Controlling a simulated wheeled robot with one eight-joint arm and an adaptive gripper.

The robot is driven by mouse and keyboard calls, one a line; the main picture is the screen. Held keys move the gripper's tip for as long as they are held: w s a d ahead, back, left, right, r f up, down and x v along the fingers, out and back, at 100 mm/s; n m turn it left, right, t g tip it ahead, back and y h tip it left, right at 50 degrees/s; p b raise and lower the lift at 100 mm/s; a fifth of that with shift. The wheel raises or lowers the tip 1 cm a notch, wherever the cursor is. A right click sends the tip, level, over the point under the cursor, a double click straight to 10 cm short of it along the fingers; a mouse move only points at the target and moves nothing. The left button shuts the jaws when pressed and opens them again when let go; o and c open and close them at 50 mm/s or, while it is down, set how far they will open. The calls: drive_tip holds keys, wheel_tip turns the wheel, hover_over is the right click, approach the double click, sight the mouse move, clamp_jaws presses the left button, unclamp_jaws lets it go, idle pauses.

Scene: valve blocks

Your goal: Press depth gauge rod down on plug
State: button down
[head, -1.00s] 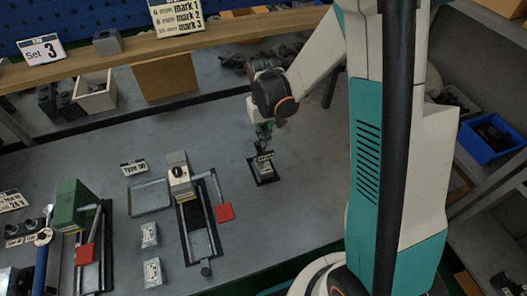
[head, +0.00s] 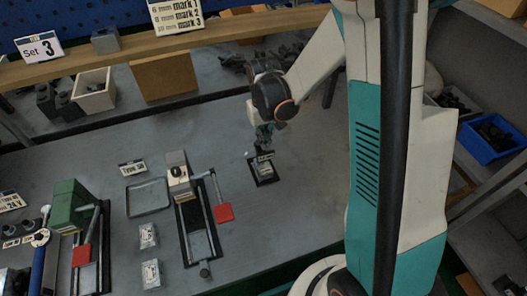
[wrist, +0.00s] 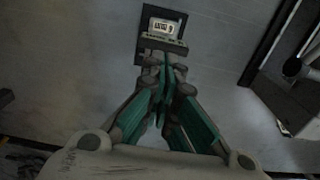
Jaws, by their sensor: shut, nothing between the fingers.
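A small device on a black square base, taken to be the depth gauge (head: 265,170), stands on the bench right of centre in the head view. In the wrist view the gauge (wrist: 162,26) is at the top, with a light label whose lettering appears upside down. My gripper (head: 264,149) points down just above or at the gauge. In the wrist view its green fingers (wrist: 164,68) are together and empty, just below the label. The fingers hide part of the gauge. I cannot make out the rod or plug, nor whether the fingertips touch the gauge.
Left of the gauge stands a clamp fixture with a red handle (head: 223,213). A green press (head: 70,205) is farther left. The bench around the gauge is mostly clear.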

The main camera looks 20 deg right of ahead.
drive_tip(key=shift+f+b, duration=0.55)
drive_tip(key=shift+f, duration=0.1)
idle(1.1)
drive_tip(key=shift+r+p, duration=0.9)
drive_tip(key=shift+r, duration=0.7)
drive_tip(key=shift+s+r, duration=0.1)
drive_tip(key=shift+r, duration=0.25)
drive_tip(key=s+r+t+b, duration=0.35)
drive_tip(key=s+r, duration=0.25)
drive_tip(key=r, duration=0.3)
drive_tip(key=s+r+t+b, duration=0.2)
drive_tip(key=s+t+b, duration=0.1)
drive_tip(key=s, duration=0.8)
drive_tip(key=shift+r+t+b, duration=0.25)
drive_tip(key=shift+t+b, duration=0.1)
drive_tip(key=shift+b, duration=0.2)
